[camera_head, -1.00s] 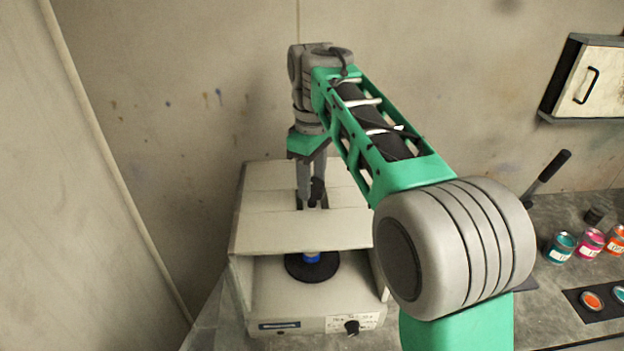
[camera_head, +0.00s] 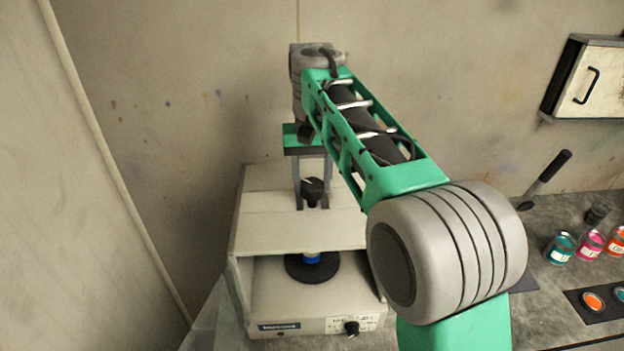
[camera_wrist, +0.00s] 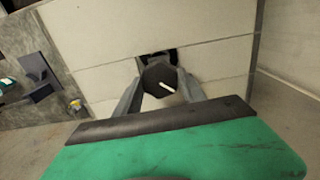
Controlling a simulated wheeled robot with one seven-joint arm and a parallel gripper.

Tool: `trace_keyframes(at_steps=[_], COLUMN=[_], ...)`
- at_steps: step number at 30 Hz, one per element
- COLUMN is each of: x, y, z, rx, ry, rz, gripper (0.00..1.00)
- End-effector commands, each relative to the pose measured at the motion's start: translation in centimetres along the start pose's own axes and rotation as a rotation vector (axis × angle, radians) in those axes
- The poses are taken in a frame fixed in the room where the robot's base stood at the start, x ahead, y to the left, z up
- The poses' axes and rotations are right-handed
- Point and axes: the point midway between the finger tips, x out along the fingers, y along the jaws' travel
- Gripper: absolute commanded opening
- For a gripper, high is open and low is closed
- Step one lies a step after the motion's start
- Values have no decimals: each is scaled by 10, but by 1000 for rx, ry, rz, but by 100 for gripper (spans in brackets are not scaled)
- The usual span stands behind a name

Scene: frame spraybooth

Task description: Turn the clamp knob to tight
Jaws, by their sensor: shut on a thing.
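The clamp knob (camera_head: 313,188) is a dark, faceted knob with a white pointer line, standing on a stem through the top of a cream machine (camera_head: 260,222). In the wrist view the knob (camera_wrist: 159,77) sits between my fingers, its white line pointing to the right and slightly down. My gripper (camera_head: 312,205) comes down from above with its grey fingers on either side of the knob; it also shows in the wrist view (camera_wrist: 160,88). The fingers are shut on the knob. Below the top plate, a black disc (camera_head: 312,268) with a blue part is visible inside the machine.
To the right, a dark-handled tool (camera_head: 545,178), several paint jars (camera_head: 560,248) and a dark tray (camera_head: 593,314) lie on the grey bench. A wall cabinet (camera_head: 597,85) hangs at upper right.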

Motion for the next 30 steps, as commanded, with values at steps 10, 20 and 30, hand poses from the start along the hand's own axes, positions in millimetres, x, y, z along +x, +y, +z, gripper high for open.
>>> trace_keyframes(at_steps=[10, 20, 30], x=[-1, -2, -2], y=[0, -1, -1], z=[0, 0, 0], rx=[326, 638, 962], ry=[2, 2, 2], rz=[-1, -2, -2], gripper=[7, 7, 7])
